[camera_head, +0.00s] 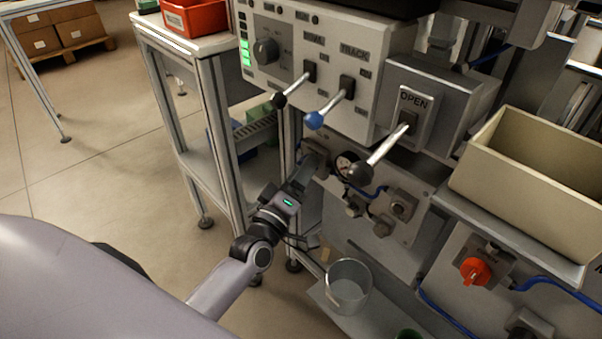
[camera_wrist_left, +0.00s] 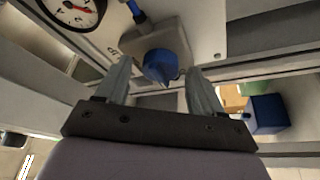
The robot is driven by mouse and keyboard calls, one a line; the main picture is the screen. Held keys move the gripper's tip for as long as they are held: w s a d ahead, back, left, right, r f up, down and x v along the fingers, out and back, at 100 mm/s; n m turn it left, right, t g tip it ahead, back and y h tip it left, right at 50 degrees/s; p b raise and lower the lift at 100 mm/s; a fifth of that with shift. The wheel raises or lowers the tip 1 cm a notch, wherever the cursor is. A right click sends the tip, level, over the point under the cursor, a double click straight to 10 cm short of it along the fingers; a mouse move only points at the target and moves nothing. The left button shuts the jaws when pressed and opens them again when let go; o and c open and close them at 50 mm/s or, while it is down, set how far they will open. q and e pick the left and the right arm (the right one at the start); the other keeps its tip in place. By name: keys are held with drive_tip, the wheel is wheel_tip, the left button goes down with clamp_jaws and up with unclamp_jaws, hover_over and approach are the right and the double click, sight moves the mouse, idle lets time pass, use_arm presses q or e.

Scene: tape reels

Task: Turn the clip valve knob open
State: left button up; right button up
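A blue pointed knob (camera_wrist_left: 162,66) on a grey valve body (camera_wrist_left: 150,42) shows in the left wrist view. No label naming it is readable. My left gripper (camera_wrist_left: 158,72) is open, its two fingers apart on either side of the knob; I cannot tell whether they touch it. In the head view my left gripper (camera_head: 303,172) reaches the lower panel just left of the round gauge (camera_head: 349,167), and it hides the knob there. My right gripper is not in view.
Levers with a black ball (camera_head: 279,100), a blue ball (camera_head: 314,120) and a large black ball (camera_head: 360,173) stick out above and to the right. A red knob (camera_head: 475,270) is at lower right. A clear cup (camera_head: 347,287) stands below. A beige bin (camera_head: 535,180) is at right.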

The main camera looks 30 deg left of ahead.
use_arm(q)
drive_tip(key=c, duration=0.9)
drive_tip(key=shift+f+m, duration=0.1)
drive_tip(key=shift+m, duration=0.2)
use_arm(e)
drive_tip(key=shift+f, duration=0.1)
use_arm(q)
drive_tip(key=m+h, duration=0.4)
drive_tip(key=m, duration=0.4)
drive_tip(key=m+g+h+b, duration=0.1)
drive_tip(key=m+h, duration=0.2)
drive_tip(key=m, duration=0.5)
drive_tip(key=a+m+g+h+b, duration=0.1)
drive_tip(key=m+h, duration=0.3)
drive_tip(key=m, duration=0.4)
drive_tip(key=shift+w+f+h, duration=0.1)
drive_tip(key=shift+w+h, duration=0.05)
drive_tip(key=shift+h, duration=0.15)
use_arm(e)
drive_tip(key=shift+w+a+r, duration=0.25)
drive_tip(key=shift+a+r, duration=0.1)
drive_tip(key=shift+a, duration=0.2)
use_arm(q)
drive_tip(key=shift+a+m, duration=0.1)
drive_tip(key=shift+m, duration=0.3)
